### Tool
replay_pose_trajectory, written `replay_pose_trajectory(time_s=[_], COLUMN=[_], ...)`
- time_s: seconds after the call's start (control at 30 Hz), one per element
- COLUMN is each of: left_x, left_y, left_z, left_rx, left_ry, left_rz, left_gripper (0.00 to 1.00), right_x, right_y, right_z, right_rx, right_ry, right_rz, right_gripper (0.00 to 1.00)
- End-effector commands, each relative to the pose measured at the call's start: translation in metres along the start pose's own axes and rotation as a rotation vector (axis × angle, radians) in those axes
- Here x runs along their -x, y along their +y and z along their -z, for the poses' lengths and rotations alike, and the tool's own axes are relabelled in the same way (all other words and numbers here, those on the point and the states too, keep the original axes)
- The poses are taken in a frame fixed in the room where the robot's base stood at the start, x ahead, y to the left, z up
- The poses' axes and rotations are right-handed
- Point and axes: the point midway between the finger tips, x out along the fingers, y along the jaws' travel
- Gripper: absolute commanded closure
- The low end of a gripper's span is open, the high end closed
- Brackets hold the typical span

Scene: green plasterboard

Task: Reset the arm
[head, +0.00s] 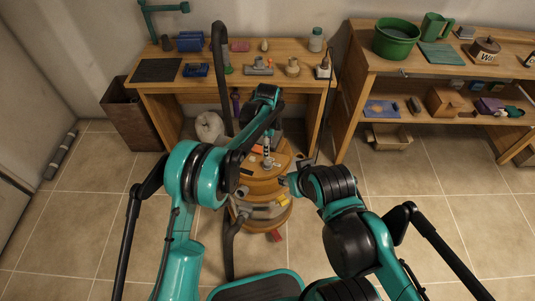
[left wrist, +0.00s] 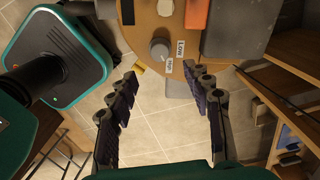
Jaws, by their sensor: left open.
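In the head view my left arm reaches over a round, tiered wooden stand (head: 262,187), with its teal wrist towards the workbench. In the left wrist view my left gripper (left wrist: 162,76) is open, with its two dark fingers apart and only floor tiles between them. The stand's round top (left wrist: 145,30) lies beyond the fingertips, with a grey knob (left wrist: 159,48) and small white labels near its edge. My right arm bends in from the right in the head view and ends close beside the stand. Its gripper is too small and covered to read.
A wooden workbench (head: 165,87) with small tools stands at the back. A shelf unit (head: 425,68) at the right carries a green pot (head: 396,40), a watering can and boxes. A dark bin (head: 132,115) stands left of the bench.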

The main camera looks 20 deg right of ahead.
Motion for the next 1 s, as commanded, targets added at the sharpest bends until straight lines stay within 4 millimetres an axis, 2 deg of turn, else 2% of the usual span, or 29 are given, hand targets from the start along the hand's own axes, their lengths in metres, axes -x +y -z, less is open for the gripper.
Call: replay_pose_trajectory(time_s=[0.1,0.2,0.77,0.87,1.0], left_x=[0.013,0.017,0.021,0.038,0.085], left_y=[0.0,0.0,0.001,0.006,0.025], left_z=[0.0,0.0,-0.003,-0.015,-0.053], left_rx=[0.0,0.0,0.01,0.068,0.253], left_ry=[0.0,0.0,0.0,0.003,0.016], left_rz=[0.0,0.0,0.003,0.02,0.077], left_gripper=[0.5,0.5,0.5,0.5,0.5], right_x=[0.0,0.0,0.0,0.0,0.0], right_y=[0.0,0.0,0.0,0.0,0.0], right_z=[0.0,0.0,0.0,0.0,0.0], right_rx=[0.0,0.0,0.0,0.0,0.0], right_ry=[0.0,0.0,0.0,0.0,0.0], right_rz=[0.0,0.0,0.0,0.0,0.0], right_gripper=[0.6,0.6,0.6,0.6,0.6])
